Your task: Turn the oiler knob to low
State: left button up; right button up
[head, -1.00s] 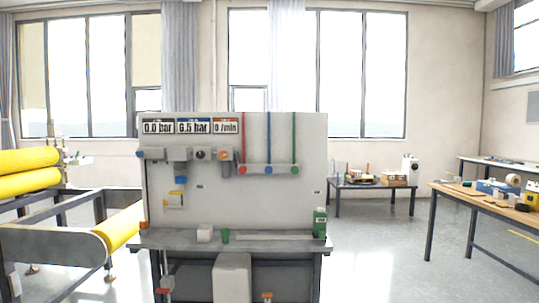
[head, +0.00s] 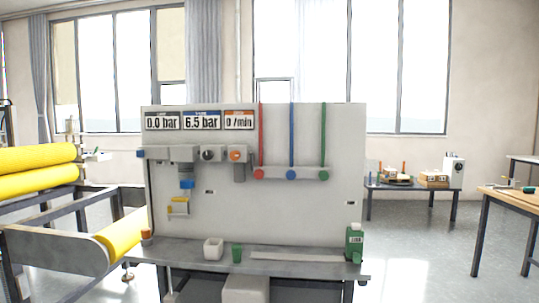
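A grey upright panel stands on a bench, with a row of air units along its upper left. An orange round knob (head: 235,155) sits on the right-hand unit, above a grey bowl (head: 239,172); this looks like the oiler, but its label and setting are too small to read. A black round dial (head: 208,155) is just left of it. A blue knob (head: 141,154) is at the row's left end. Neither of my grippers shows in the head view.
Three readouts (head: 201,121) read 0.0 bar, 6.5 bar and 0 /min. The bench top (head: 190,255) carries a white container (head: 213,249), a green cup (head: 237,253) and a green bottle (head: 354,243). Open floor lies right.

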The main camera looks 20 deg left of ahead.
aim_at(235, 156)
jog(key=u, duration=0.3)
jog(key=i, duration=0.85)
jog(key=u, duration=0.65)
